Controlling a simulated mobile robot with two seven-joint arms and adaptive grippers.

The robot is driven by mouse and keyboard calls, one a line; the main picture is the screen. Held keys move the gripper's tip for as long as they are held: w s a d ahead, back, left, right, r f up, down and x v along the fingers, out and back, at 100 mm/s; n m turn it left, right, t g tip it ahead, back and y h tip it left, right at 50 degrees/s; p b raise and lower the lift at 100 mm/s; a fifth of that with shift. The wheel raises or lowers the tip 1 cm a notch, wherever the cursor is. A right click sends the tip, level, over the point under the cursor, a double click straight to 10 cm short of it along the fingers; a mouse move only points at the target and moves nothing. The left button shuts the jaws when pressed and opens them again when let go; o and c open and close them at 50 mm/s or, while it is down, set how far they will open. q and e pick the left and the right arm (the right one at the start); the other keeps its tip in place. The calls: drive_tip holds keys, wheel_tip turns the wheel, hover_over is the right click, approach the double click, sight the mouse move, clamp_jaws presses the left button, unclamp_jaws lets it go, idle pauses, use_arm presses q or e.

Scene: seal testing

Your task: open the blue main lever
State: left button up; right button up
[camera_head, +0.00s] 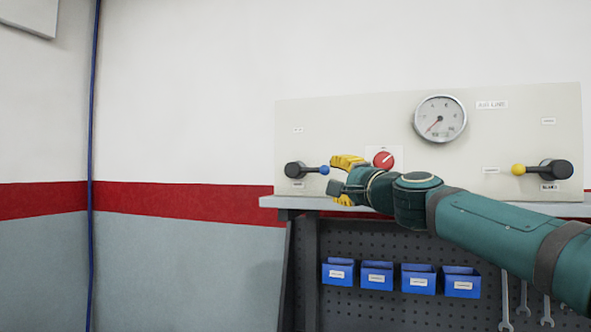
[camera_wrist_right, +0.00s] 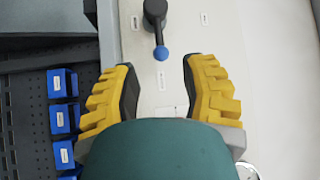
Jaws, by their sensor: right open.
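The blue main lever (camera_head: 310,169) is on the left of the pale panel (camera_head: 350,120). It has a dark round hub and a short arm ending in a blue ball, pointing right. It also shows in the right wrist view (camera_wrist_right: 161,45), with the blue ball ahead of my fingers, near the middle. My right gripper (camera_head: 342,180) is open and empty, just to the right of the blue ball in the head view. In the right wrist view its yellow fingers (camera_wrist_right: 157,85) stand apart, one on each side of the line to the ball. My left gripper is not in view.
A round gauge (camera_head: 440,118), a red knob (camera_head: 383,160) and a yellow-tipped lever (camera_head: 540,170) are on the same panel. Blue bins (camera_head: 419,279) and wrenches (camera_head: 523,300) hang below on a dark pegboard. The space left of the panel is free.

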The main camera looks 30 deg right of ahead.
sight(311, 170)
drive_tip(key=w+p, duration=0.1)
drive_tip(key=w, duration=0.3)
drive_tip(key=w+r, duration=0.1)
drive_tip(key=w, duration=0.4)
drive_tip(key=w+d+p, duration=0.1)
drive_tip(key=w, duration=0.3)
drive_tip(key=shift+w+r+p, duration=0.15)
drive_tip(key=shift+r+p, duration=0.15)
drive_tip(key=shift+o, duration=0.3)
clamp_jaws()
